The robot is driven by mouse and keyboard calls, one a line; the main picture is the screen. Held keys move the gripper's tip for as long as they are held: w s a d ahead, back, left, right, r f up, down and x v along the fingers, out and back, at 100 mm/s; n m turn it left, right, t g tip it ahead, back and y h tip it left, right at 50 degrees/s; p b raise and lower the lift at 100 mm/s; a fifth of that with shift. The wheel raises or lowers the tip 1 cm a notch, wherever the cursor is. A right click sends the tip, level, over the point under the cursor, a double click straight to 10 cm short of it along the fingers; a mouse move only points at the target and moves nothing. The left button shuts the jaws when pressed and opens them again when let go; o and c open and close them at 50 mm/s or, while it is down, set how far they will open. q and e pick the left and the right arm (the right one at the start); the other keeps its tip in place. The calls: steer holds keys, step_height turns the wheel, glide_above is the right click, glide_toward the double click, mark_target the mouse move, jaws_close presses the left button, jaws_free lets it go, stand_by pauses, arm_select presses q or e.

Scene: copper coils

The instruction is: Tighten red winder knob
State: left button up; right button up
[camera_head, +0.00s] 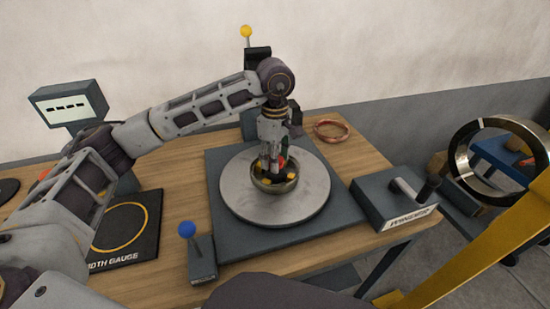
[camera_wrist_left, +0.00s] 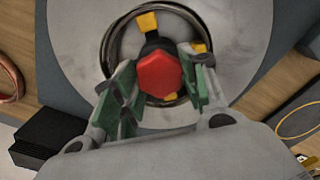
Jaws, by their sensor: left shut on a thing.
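The red winder knob (camera_head: 281,160) sits at the centre of a coil ring (camera_head: 262,187) on the round grey plate (camera_head: 310,205) of the winder. In the left wrist view the knob (camera_wrist_left: 160,74) is a red hexagon, with yellow blocks (camera_wrist_left: 148,22) around it inside the ring. My left gripper (camera_head: 271,167) reaches down over the knob from above. Its green-padded fingers (camera_wrist_left: 163,82) are on either side of the knob, shut on it. The fingers partly hide the knob in the head view. My right gripper is not in view.
A blue-knobbed lever (camera_head: 187,230) stands front left of the plate, and a yellow-knobbed one (camera_head: 246,32) behind it. A crank box marked WINDER (camera_head: 395,205) is at right. A copper coil (camera_head: 331,130) lies behind. The depth gauge mat (camera_head: 135,245) is at left.

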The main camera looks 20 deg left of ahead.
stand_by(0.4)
arm_select(q)
steer(key=o, duration=1.1)
steer(key=shift+c, duration=0.2)
step_height(320, 180, up, 12)
stand_by(0.5)
